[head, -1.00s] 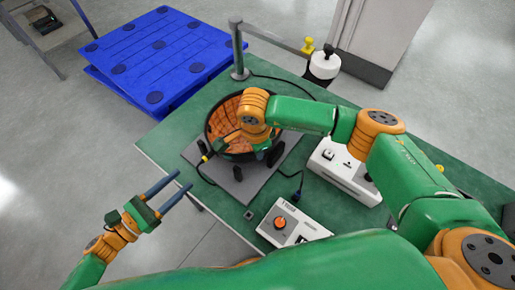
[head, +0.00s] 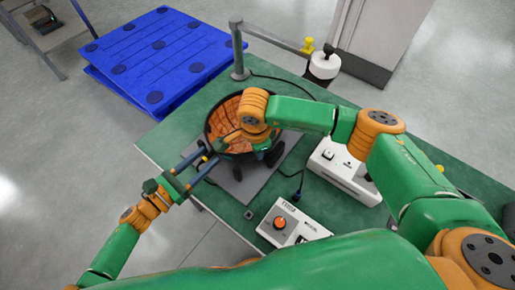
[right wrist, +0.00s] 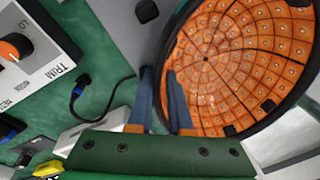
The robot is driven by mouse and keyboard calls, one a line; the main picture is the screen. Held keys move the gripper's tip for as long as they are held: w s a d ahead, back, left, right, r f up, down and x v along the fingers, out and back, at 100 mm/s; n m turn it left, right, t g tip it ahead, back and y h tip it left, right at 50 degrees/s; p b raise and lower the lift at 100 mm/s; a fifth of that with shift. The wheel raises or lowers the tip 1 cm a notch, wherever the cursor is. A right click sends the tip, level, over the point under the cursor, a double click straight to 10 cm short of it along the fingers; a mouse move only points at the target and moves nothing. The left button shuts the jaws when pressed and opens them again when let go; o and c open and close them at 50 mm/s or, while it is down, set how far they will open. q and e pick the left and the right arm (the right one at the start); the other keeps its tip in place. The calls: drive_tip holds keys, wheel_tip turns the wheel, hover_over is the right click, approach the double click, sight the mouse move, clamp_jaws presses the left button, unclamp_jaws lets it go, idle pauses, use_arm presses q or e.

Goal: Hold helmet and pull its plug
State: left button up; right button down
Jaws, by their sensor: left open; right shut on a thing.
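The helmet (head: 222,118) is an open bowl with an orange tiled inside and a black rim, over a grey plate (head: 240,190) on the green table. The right wrist view shows its tiled inside (right wrist: 235,60). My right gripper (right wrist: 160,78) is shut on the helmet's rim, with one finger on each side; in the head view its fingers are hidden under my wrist. My left gripper (head: 209,159) is open, its fingertips at the helmet's near left side. A small yellow-marked plug (head: 203,158) shows by these fingertips, largely covered; I cannot tell whether it lies between them.
A control box with an orange knob (head: 280,222) and a white box with a switch (head: 340,168) stand at the right. A dark cable connector (head: 297,196) lies near the knob box. A metal post (head: 238,50) stands at the back, and a blue pallet (head: 160,55) beyond the table.

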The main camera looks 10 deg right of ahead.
idle(0.9)
use_arm(q)
clamp_jaws()
idle(1.2)
drive_tip(key=shift+s, duration=0.1)
use_arm(e)
drive_tip(key=shift+d, duration=0.1)
use_arm(q)
drive_tip(key=shift+v, duration=2.95)
use_arm(e)
drive_tip(key=c, duration=0.8)
unclamp_jaws()
drive_tip(key=shift+o, duration=0.2)
drive_tip(key=shift+w, duration=0.1)
